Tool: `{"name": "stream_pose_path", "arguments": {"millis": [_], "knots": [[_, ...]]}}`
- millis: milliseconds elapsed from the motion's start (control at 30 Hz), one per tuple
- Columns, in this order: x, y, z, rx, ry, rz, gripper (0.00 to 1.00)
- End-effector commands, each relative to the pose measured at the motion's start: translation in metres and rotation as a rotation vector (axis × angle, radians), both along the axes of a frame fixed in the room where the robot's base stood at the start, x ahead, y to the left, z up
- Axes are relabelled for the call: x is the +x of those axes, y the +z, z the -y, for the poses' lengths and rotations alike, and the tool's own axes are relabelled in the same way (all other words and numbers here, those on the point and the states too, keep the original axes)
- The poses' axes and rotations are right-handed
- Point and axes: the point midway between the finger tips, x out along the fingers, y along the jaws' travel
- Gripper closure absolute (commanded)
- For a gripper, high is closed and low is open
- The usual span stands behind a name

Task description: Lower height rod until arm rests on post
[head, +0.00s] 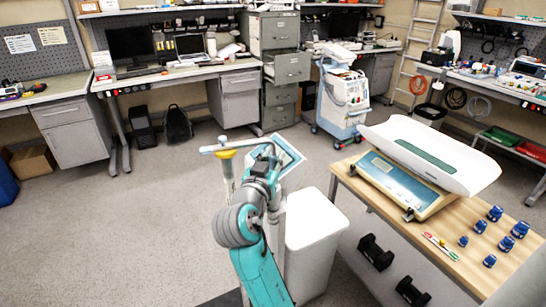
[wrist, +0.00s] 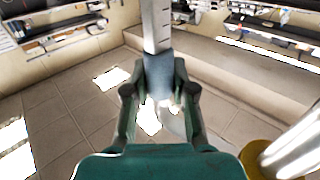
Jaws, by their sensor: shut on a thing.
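The height rod (wrist: 157,28) is a pale, flat upright bar with graduation marks in the wrist view. My gripper (wrist: 158,95) is shut on the rod's grey-blue lower part, one finger on each side. In the head view my gripper (head: 268,153) is at the top of my teal arm, partly hidden by my wrist. A thin pale horizontal arm (head: 240,144) runs left from there, with a yellow piece (head: 227,154) beneath it. A pale post (head: 228,172) stands below the yellow piece. Whether the arm touches the post cannot be told.
A blue-framed panel (head: 287,152) is just right of my gripper. A white bin (head: 312,235) stands right of my arm. A wooden table (head: 470,265) carries a baby scale (head: 430,152) and several blue items. The floor (head: 120,230) on the left is clear.

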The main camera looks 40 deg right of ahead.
Motion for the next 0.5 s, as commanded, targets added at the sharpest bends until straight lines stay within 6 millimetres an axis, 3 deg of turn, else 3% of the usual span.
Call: {"name": "stream_pose_path", "arguments": {"millis": [33, 67, 167, 500], "knots": [[0.0002, -0.0031, 0.0003, 0.004, -0.001, -0.007, 0.95], [0.0001, -0.0032, 0.0003, 0.004, -0.001, -0.007, 0.73], [0.0002, -0.0029, 0.0004, 0.003, -0.001, -0.006, 0.49], [-0.0006, -0.0014, -0.0015, 0.002, 0.0, -0.003, 0.49]]}}
